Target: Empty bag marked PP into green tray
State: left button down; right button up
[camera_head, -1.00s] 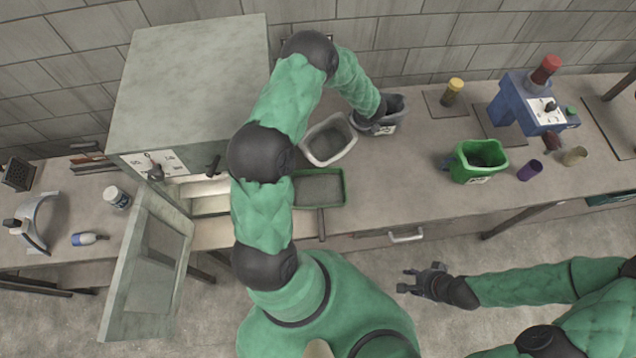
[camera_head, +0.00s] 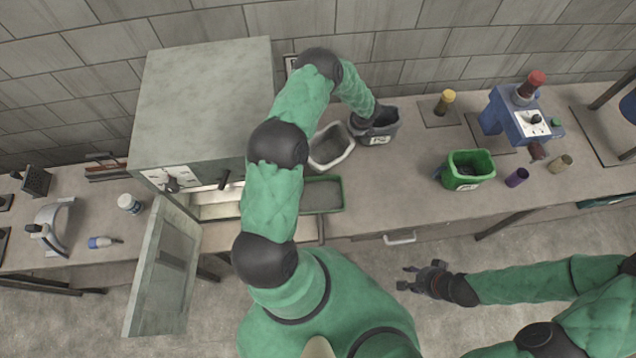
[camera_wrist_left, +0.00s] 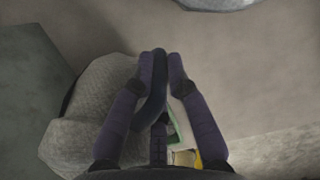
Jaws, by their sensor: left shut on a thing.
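A dark grey bag (camera_head: 384,133) with a white label stands at the back of the bench; the label is too small to read surely. My left gripper (camera_head: 375,114) reaches over its rim, partly hidden. In the left wrist view its fingers (camera_wrist_left: 160,62) are closed on a dark curved strip (camera_wrist_left: 155,98), apparently the bag's handle. The green tray (camera_head: 341,194) lies at the bench's front, partly behind my left arm. A labelled green bag (camera_head: 471,172) stands to the right. My right gripper (camera_head: 405,278) is open and empty in front of the bench.
A pale bag (camera_head: 333,150) stands between the tray and dark grey bag. A large grey cabinet (camera_head: 205,105) with its door (camera_head: 165,275) open is at left. A blue device (camera_head: 520,120), bottles and small cups are at right. The bench between dark and green bags is clear.

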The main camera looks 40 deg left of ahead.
pick_arm(q)
jog(key=shift+w+a+f+g+p, duration=0.15)
jog(key=shift+g+p, duration=0.15)
jog(key=shift+p, duration=0.7)
jog(key=shift+w+a+f+h, duration=0.1)
jog(key=shift+f+h, duration=0.25)
jog(key=shift+h, duration=0.05)
jog(key=shift+w+a+f+g+h, duration=0.1)
jog(key=shift+w+f+g+h, duration=0.1)
jog(key=shift+f+g+h, duration=0.15)
jog(key=b, duration=0.1)
jog(key=f+b, duration=0.1)
jog(key=f+g+b, duration=0.1)
jog(key=shift+w+a+h, duration=0.25)
jog(key=shift+w+f+g+h+b, duration=0.1)
jog(key=shift+f+g+h+b, duration=0.2)
jog(key=shift+b, duration=1)
